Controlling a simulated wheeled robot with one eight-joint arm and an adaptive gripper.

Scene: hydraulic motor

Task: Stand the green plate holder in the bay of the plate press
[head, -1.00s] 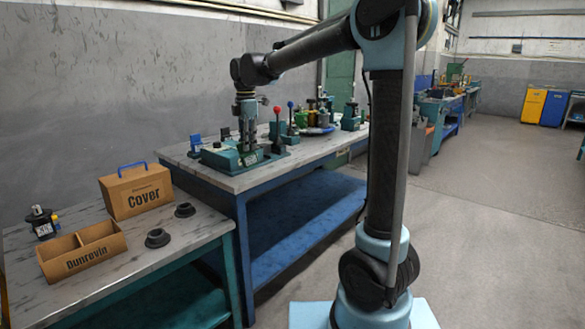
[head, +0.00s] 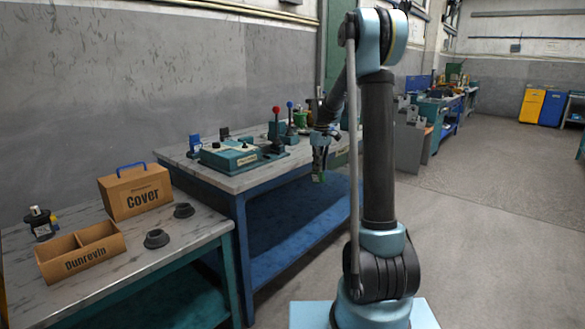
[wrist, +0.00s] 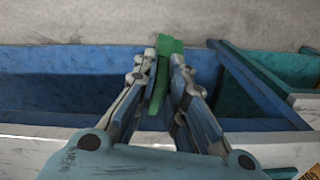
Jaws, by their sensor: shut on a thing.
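My gripper (head: 319,163) hangs past the front edge of the blue bench, beside my arm column. It is shut on a green piece, the green plate holder (wrist: 163,72), which sits between the fingers in the wrist view. In the head view the holder (head: 318,177) shows as a small green bit under the fingertips. A teal machine (head: 229,158) with a flat base stands on the bench to the left of the gripper, apart from it. Levers with a red and a blue ball rise behind it. I cannot tell which part is the plate press bay.
The blue bench (head: 205,179) has a grey top and a low blue shelf (head: 290,225). A nearer table carries a Cover box (head: 136,192), a Dunrevin tray (head: 82,250) and two dark rings. The floor to the right is open.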

